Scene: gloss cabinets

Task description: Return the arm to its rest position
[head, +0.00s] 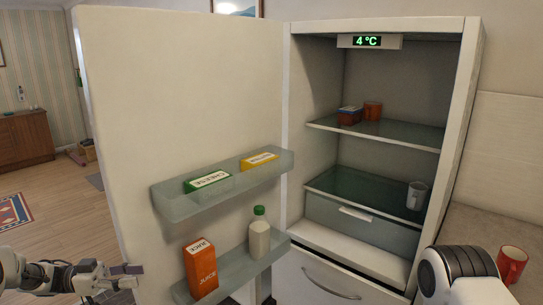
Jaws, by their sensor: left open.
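My left gripper (133,281) is at the lower left, open and empty, in front of the lower part of the fridge door (190,115). It appears apart from the juice carton (201,270) to its right. Part of my right arm shows at the lower right in front of the fridge's right side; its gripper is out of view.
The fridge (362,240) stands open, door swung left. Door bins hold a juice carton, a milk bottle (259,234) and two small boxes. Inside are a cup (416,196) and small containers (372,111). A red mug (512,263) stands at far right.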

